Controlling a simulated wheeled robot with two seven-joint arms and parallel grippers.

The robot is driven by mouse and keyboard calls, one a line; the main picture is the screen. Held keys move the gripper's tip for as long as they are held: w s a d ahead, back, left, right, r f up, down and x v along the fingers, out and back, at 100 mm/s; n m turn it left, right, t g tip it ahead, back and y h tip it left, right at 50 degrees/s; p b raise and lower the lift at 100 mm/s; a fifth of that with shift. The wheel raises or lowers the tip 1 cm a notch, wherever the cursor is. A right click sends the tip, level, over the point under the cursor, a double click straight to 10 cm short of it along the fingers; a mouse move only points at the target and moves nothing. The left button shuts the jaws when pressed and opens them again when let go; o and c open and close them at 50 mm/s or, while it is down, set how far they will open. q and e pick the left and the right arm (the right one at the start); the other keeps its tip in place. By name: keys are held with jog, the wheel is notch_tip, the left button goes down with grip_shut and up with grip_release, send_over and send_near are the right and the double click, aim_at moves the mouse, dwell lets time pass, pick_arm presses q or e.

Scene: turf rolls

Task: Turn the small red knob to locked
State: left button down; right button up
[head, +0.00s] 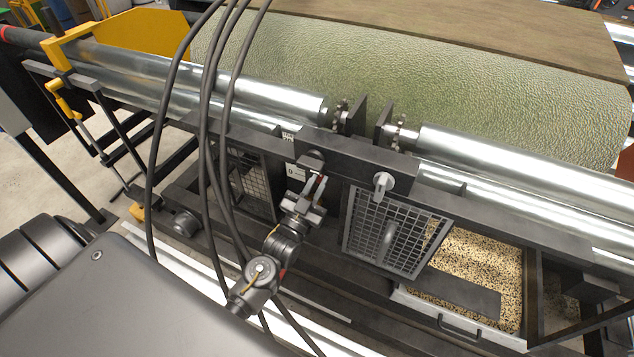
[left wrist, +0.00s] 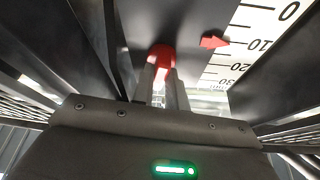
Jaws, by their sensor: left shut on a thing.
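The small red knob (left wrist: 161,54) shows in the left wrist view, on a dark panel at the top of my fingers. My left gripper (left wrist: 160,76) is shut on it, with a finger on each side, and they hide part of the knob. In the head view my left gripper (head: 318,186) is at the front of the machine, just below the dark crossbeam. I cannot make out the red knob in the head view, and no locked marking is readable. My right gripper is not in view.
A white scale with numbers (left wrist: 250,45) and a red pointer (left wrist: 214,42) are right of the knob. A silver lever (head: 383,184) and mesh door (head: 395,235) stand to the right. Black cables (head: 207,120) hang in front. Steel rollers (head: 270,98) and a large green roll (head: 420,75) lie behind.

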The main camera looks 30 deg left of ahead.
pick_arm(q)
jog(key=shift+d+n+y, duration=0.1)
jog(key=shift+n+y, duration=0.7)
jog(key=shift+n, duration=0.8)
jog(key=c, duration=1.4)
grip_release()
jog(key=b+v, duration=0.3)
jog(key=v, duration=0.7)
jog(key=shift+s+f, duration=0.2)
jog(key=shift+s, duration=0.2)
jog(key=shift+d, duration=0.1)
